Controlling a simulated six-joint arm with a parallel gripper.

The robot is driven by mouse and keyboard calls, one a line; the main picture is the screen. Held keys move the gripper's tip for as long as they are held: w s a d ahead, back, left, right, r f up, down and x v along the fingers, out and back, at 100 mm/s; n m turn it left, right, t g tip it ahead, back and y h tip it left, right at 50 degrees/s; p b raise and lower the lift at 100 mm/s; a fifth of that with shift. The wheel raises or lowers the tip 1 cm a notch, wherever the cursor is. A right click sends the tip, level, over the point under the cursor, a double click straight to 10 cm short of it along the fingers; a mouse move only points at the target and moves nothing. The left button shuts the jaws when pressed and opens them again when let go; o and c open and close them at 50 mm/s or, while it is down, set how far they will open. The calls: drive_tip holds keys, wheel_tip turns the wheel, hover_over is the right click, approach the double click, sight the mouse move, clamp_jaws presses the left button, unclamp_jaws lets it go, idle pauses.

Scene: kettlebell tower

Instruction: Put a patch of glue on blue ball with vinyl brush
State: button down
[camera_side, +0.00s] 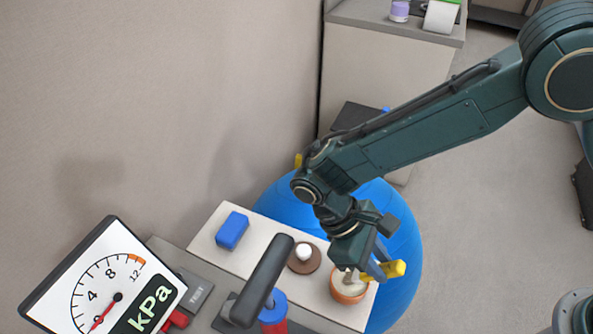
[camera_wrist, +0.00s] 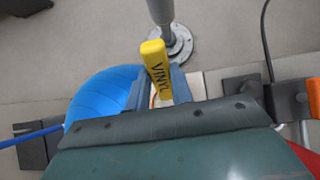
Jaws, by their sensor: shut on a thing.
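My gripper (camera_side: 374,270) is shut on the yellow handle of the vinyl brush (camera_side: 396,269). In the wrist view, the brush handle (camera_wrist: 157,68) shows the word VINYL between the two fingers (camera_wrist: 158,92). The gripper is over an orange pot (camera_side: 348,297) with pale contents, at the right end of a light board. The brush's other end seems to reach into the pot, but I cannot tell how deep. The big blue ball (camera_side: 405,245) is behind and beneath the board, partly hidden by my arm. It also shows in the wrist view (camera_wrist: 100,97).
On the board (camera_side: 268,243) are a blue block (camera_side: 232,231) and a brown round piece with a white knob (camera_side: 304,257). A pressure gauge (camera_side: 100,285) and a pump with a dark handle (camera_side: 262,280) stand in front. A wall rises behind at left.

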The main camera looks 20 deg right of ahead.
idle(0.4)
drive_tip(key=shift+r, duration=3.45)
drive_tip(key=shift+f, duration=0.15)
drive_tip(key=shift+f, duration=2.8)
drive_tip(key=shift+f, duration=0.6)
drive_tip(key=shift+r, duration=0.1)
drive_tip(key=shift+r, duration=3.45)
drive_tip(key=shift+w, duration=0.1)
